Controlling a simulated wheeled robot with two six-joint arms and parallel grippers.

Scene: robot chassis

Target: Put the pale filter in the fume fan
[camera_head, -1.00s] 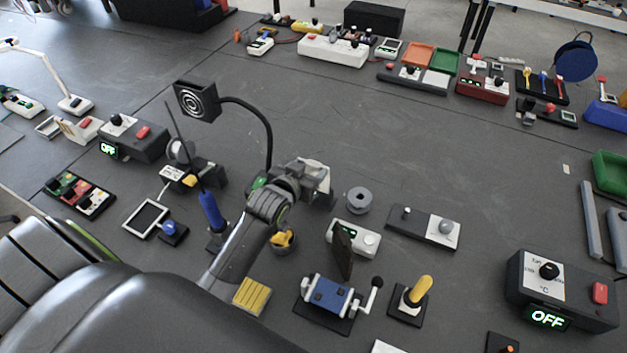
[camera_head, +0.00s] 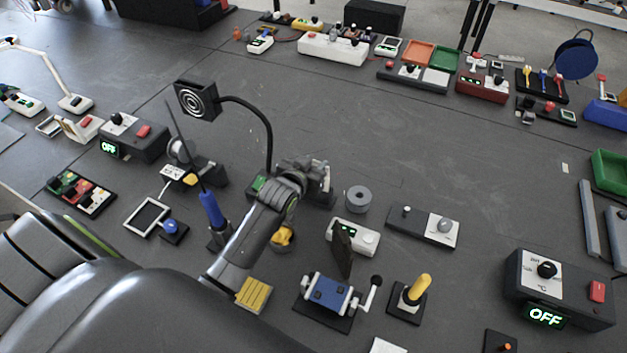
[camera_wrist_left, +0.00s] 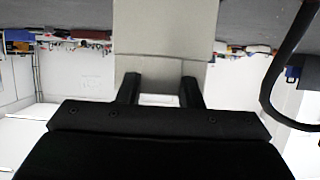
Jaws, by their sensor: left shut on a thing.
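The fume fan (camera_head: 198,101) is a black square head with a pale spiral grille, on a curved black gooseneck at the left-middle of the bench. My left gripper (camera_head: 324,190) is to the right of the gooseneck, above the bench. In the left wrist view my left gripper (camera_wrist_left: 160,88) is shut on a flat pale grey-beige piece, the pale filter (camera_wrist_left: 166,38), which stands out beyond both fingers. In the head view the gripper and wrist mostly hide it. The gooseneck (camera_wrist_left: 275,80) shows at the right of the wrist view. My right gripper is not in view.
A soldering iron (camera_head: 210,208) with a blue handle stands left of my left arm. A grey solder reel (camera_head: 357,199) and a white box (camera_head: 352,236) with a dark upright plate are to the right. The bench behind the gripper is clear.

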